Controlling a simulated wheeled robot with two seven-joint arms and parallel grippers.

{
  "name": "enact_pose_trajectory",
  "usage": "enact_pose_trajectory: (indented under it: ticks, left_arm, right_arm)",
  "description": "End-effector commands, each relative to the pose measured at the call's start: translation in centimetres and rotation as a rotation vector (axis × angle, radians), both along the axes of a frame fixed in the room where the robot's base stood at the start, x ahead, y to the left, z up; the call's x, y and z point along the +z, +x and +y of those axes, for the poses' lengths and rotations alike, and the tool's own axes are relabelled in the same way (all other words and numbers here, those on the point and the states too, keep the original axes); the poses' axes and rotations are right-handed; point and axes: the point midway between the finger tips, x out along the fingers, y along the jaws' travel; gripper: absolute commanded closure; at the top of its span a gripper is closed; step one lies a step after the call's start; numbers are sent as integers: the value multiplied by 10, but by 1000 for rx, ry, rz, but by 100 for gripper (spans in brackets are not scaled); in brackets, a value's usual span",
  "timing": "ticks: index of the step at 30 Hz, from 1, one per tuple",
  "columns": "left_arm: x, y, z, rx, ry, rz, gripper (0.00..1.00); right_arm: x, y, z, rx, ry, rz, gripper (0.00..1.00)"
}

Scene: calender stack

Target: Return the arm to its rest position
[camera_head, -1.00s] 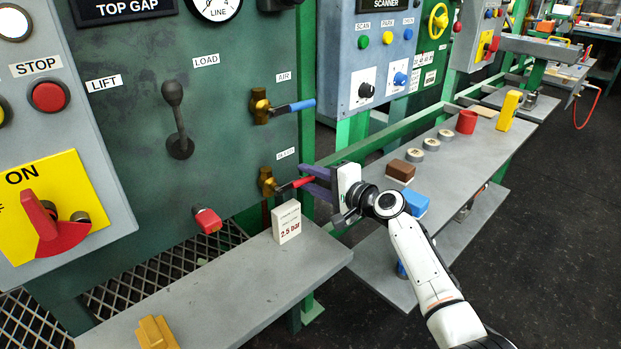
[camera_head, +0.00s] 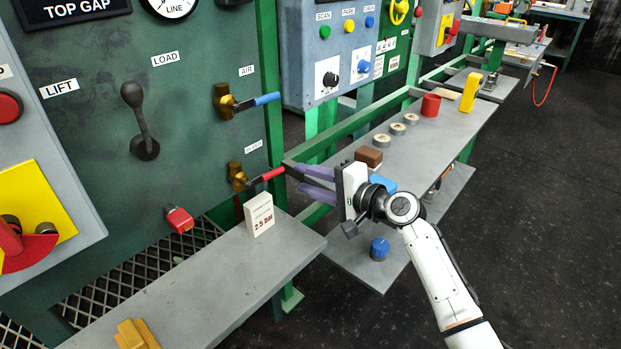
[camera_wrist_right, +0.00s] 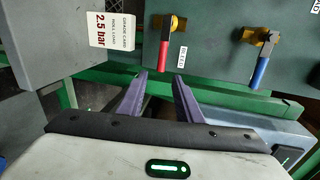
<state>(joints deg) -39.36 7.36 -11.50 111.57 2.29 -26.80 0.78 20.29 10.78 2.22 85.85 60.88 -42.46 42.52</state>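My right arm (camera_head: 440,270) reaches in from the lower right. Its gripper (camera_head: 292,174) points left at the red-handled brass valve (camera_head: 262,176) on the green panel. In the right wrist view, the two purple fingers (camera_wrist_right: 160,80) stand apart with nothing between them. The red handle (camera_wrist_right: 165,50) lies just beyond the fingertips, its end facing the gap. Whether any finger touches it I cannot tell for sure; it looks clear. My left gripper is not in view.
A grey shelf (camera_head: 215,290) with a white "2.5 bar" card (camera_head: 259,214) is left of the gripper. The blue-handled valve (camera_head: 245,102) sits above. A second shelf (camera_head: 440,140) holds a brown block (camera_head: 368,156), a blue block and a red cup (camera_head: 430,105). Dark floor is open at right.

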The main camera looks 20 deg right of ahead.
Motion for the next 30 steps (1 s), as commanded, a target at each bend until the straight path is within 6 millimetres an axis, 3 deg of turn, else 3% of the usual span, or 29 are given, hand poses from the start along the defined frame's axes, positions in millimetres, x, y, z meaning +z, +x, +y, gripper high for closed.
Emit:
enact_pose_trajectory:
  ticks: [16, 19, 23, 26, 30]
  left_arm:
    - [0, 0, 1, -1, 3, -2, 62]
    - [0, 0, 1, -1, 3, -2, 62]
    - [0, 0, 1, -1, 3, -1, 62]
    - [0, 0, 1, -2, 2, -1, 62]
    - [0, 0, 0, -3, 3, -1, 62]
  right_arm:
    - [2, -7, -4, 1, 0, 0, 68]
    - [-8, -12, -2, 1, -24, 5, 68]
    - [-57, -38, 2, 7, -163, 27, 68]
    - [-115, -78, 7, 33, -358, 45, 68]
    - [-190, -155, 16, 122, -679, 48, 68]
